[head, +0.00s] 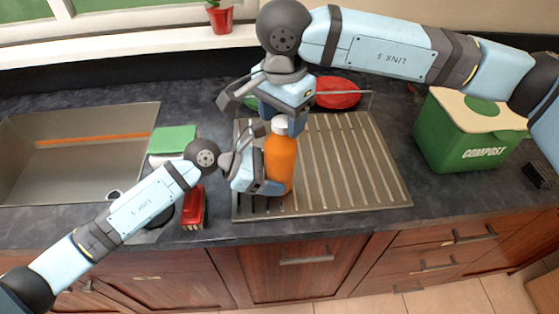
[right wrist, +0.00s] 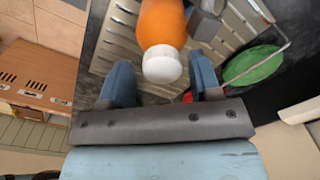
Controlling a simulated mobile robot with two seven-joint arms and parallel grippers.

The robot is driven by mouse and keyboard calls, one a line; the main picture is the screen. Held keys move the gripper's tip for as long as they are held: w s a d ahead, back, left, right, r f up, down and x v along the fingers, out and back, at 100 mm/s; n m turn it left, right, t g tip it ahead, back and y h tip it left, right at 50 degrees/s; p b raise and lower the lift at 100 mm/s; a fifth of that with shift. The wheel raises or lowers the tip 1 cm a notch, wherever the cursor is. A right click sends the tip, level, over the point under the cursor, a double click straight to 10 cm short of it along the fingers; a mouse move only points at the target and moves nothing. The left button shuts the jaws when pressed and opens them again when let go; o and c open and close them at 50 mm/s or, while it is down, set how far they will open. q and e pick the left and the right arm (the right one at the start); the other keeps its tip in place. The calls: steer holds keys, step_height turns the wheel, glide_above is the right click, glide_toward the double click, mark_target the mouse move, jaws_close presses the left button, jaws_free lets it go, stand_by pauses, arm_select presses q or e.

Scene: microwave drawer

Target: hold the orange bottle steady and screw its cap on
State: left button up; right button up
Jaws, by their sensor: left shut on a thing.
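The orange bottle (head: 280,165) stands upright on the metal drainboard (head: 350,165). My left gripper (head: 275,187) is shut on its lower body from the left. A white cap (right wrist: 162,64) sits on the bottle's top; whether it is tight cannot be told. My right gripper (head: 290,124) points down from above at the cap. In the right wrist view my right gripper (right wrist: 163,82) is open, with one blue finger on each side of the cap and a gap to each. In the head view the cap is partly hidden by my right gripper.
A red dish (head: 338,93) and a rack wire are behind the bottle. A green compost bin (head: 465,135) stands at right. The drainboard's right side is clear.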

steer(key=shift+r, duration=0.15)
steer(key=shift+r, duration=2.4)
arm_select(q)
steer(key=o, duration=1.4)
steer(key=shift+c, duration=0.2)
steer(key=v, duration=1.2)
